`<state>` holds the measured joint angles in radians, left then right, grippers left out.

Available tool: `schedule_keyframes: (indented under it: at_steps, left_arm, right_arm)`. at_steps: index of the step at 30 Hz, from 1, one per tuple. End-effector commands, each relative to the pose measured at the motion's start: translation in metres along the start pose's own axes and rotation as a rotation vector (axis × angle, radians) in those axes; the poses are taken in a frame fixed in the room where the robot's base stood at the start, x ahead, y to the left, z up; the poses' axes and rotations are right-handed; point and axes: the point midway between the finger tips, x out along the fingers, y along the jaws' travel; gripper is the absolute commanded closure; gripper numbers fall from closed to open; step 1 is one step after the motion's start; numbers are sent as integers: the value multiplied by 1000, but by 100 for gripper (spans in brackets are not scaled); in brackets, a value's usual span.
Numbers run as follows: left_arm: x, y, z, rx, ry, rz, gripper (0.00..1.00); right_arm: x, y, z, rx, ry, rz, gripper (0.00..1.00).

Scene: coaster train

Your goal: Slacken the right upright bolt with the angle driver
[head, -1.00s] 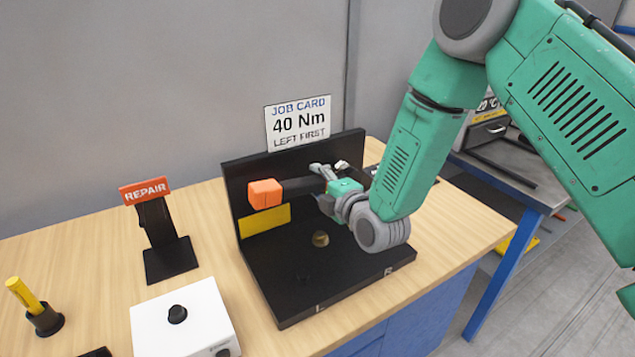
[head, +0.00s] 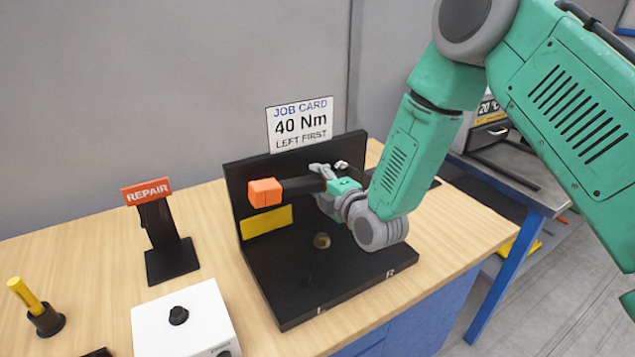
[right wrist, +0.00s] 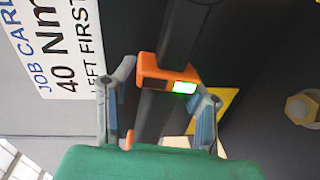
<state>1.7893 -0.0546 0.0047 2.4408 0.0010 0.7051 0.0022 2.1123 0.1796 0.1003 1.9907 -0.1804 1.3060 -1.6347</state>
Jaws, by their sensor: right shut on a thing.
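My right gripper (head: 328,176) is shut on the angle driver (head: 300,186), a dark bar with an orange block at its left end. The driver lies roughly level in front of the black upright plate (head: 240,180). In the right wrist view the gripper's fingers (right wrist: 158,112) flank the driver's dark body (right wrist: 150,115), which has an orange collar with a lit green display. A brass bolt (head: 322,240) stands on the fixture's base; a brass hex head also shows in the wrist view (right wrist: 301,108). No bolt shows on the upright; driver and gripper cover part of it. My left gripper is out of view.
A job card (head: 299,123) reading "40 Nm, left first" stands above the upright. A REPAIR stand (head: 172,257), a white box with a black knob (head: 185,330) and a yellow-handled tool (head: 27,295) in a holder are on the left.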

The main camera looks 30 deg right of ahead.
Motion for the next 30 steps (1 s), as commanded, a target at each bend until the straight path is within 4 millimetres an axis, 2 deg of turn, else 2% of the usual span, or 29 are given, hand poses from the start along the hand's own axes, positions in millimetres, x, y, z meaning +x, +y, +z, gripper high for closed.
schedule_keyframes:
  at_steps: [30]
  left_arm:
    - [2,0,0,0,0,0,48]
  right_arm:
    - [7,4,0,-2,1,9,100]
